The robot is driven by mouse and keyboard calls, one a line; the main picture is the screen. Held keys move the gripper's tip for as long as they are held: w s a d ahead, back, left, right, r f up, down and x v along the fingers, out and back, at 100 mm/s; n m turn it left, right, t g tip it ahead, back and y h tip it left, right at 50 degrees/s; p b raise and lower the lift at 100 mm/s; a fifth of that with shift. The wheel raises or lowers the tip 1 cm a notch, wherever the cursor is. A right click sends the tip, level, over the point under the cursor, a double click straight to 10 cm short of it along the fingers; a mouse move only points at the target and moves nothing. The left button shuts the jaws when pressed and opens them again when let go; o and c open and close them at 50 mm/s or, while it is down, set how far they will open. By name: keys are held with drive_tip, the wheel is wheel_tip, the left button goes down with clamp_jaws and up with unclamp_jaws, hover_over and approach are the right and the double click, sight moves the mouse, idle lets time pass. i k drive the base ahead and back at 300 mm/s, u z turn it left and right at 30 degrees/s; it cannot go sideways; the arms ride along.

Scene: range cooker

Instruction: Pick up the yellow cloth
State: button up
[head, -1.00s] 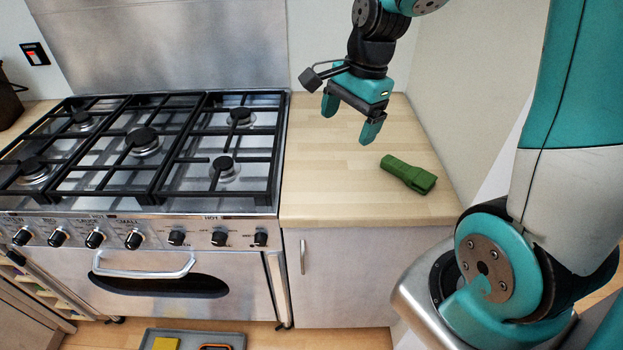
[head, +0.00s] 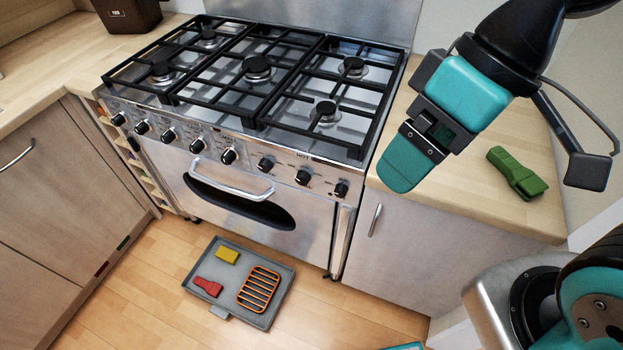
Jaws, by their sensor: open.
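The yellow cloth (head: 228,256) shows as a small flat yellow rectangle. It lies on the grey tray (head: 236,312) on the floor in front of the oven, near the tray's back left corner. My gripper (head: 412,158) is at the upper right of the head view, in front of the cooker's right end and the worktop. It is open, with one teal finger clearly seen pointing down and the other mostly hidden behind it. Nothing shows in its jaws. It is well above the tray and to the right of it, far from the cloth.
A red thing (head: 207,286) and an orange-barred rack (head: 259,289) share the tray. A green thing (head: 517,173) lies on the right worktop. The cooker (head: 250,140), with its protruding oven handle (head: 230,187), stands behind the tray. Wooden floor (head: 150,290) is clear left of the tray.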

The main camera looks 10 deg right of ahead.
sight(230, 256)
drive_tip(key=u, duration=2.6)
drive_tip(key=i, duration=3.1)
drive_tip(key=z, duration=3.65)
